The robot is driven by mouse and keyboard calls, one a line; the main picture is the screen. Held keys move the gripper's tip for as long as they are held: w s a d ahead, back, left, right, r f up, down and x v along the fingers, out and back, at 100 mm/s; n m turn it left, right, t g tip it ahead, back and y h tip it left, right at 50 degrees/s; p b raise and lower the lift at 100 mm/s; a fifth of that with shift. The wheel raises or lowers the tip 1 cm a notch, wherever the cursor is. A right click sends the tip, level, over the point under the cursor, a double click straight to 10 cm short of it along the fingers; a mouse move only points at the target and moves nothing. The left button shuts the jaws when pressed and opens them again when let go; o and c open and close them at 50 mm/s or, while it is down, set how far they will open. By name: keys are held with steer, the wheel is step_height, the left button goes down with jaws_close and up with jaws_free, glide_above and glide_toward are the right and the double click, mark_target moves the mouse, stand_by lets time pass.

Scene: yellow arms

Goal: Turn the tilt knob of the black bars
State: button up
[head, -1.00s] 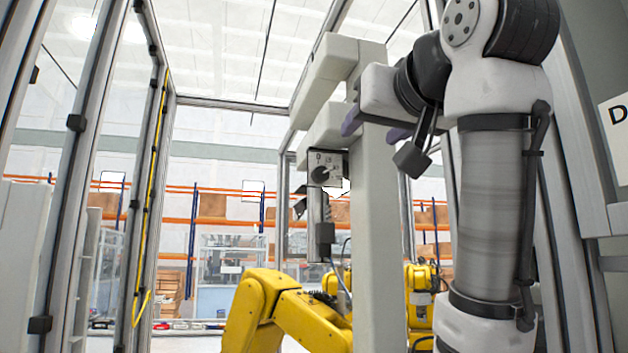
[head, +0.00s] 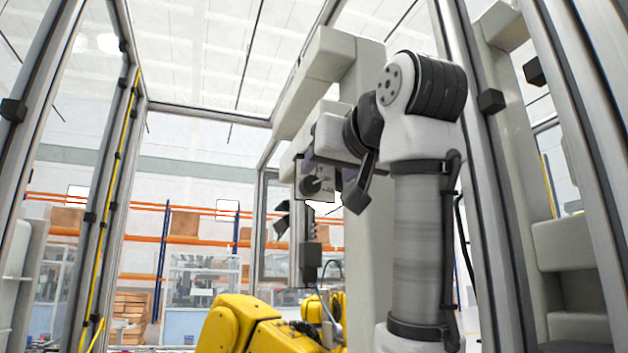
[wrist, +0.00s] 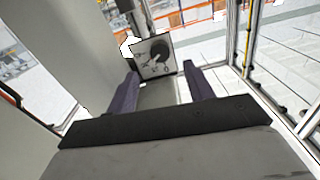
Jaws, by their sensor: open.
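A small grey panel with a round black knob (head: 311,184) hangs on the pale column in the head view. In the wrist view the knob (wrist: 159,49) sits on its panel (wrist: 147,67), just beyond and between my fingertips. My gripper (wrist: 160,70) is open, with one purple finger on each side and nothing between them. A gap to the panel seems to remain, and I see no contact. In the head view my gripper (head: 322,166) is in front of the panel's upper part. Dark angled pieces (head: 283,217) show below left of the panel; I cannot tell whether these are the black bars.
A pale column (head: 366,240) stands right behind the panel, with beams projecting left above it. A yellow robot arm (head: 240,325) is low in the head view. Metal frame posts (head: 120,130) stand to the left and right. The space left of the panel looks open.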

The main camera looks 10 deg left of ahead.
mark_target(312, 184)
steer(key=p+x, duration=0.2)
steer(key=x, duration=0.5)
steer(key=shift+w+a, duration=0.2)
steer(key=shift+w, duration=0.1)
steer(key=shift+c, duration=0.4)
steer(key=c, duration=0.9)
steer(key=shift+n, duration=2.9)
